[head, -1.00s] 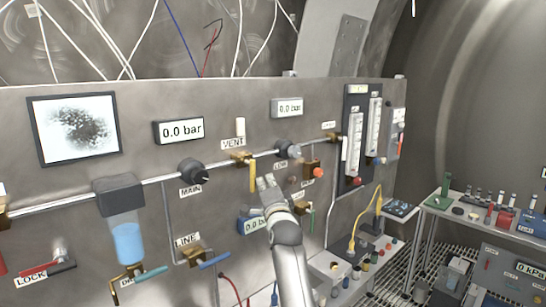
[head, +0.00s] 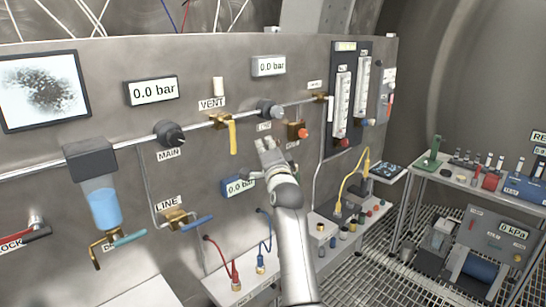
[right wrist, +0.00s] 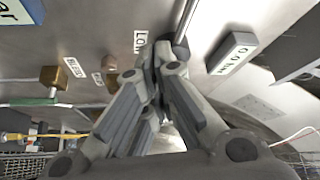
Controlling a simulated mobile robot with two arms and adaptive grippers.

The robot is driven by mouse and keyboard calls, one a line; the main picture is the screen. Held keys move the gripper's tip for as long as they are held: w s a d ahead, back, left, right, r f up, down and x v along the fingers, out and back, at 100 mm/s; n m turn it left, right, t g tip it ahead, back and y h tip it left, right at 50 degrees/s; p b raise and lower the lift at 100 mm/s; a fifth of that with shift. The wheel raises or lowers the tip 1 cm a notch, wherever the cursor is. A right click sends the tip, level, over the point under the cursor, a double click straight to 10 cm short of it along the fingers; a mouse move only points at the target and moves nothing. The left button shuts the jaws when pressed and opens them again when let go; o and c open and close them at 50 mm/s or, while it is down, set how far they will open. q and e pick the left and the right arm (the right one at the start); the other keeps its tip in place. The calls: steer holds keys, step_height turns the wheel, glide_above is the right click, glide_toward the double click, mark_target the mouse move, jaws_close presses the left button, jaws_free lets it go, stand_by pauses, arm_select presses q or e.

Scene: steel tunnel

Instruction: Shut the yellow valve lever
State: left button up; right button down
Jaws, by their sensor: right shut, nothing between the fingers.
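The yellow valve lever (head: 232,138) hangs straight down from its brass valve (head: 219,121) under the VENT label in the head view. The valve sits on the horizontal pipe, so the lever stands across the pipe. My right gripper (head: 267,146) is just right of the lever, with a visible gap between them in the picture. How far it is from the panel is hard to tell. In the right wrist view, its fingers (right wrist: 160,55) are together and empty, pointing at the panel. I cannot make out the yellow lever there. My left gripper is not in view.
A black knob (head: 168,133) sits left along the pipe, and a grey knob (head: 268,109) above my right gripper. A red-button valve (head: 299,131) is to the right. A blue lever (head: 198,222) is lower left. A bench (head: 345,225) with a yellow cable stands lower right.

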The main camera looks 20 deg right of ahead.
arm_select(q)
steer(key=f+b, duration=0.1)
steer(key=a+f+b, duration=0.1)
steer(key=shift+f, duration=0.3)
arm_select(e)
steer(key=s+a, duration=0.2)
steer(key=s, duration=0.5)
steer(key=shift+s+a+r, duration=0.15)
steer(key=shift+a+r, duration=0.1)
steer(key=shift+a, duration=0.1)
steer(key=shift+d, duration=0.1)
steer(key=shift+f, duration=0.1)
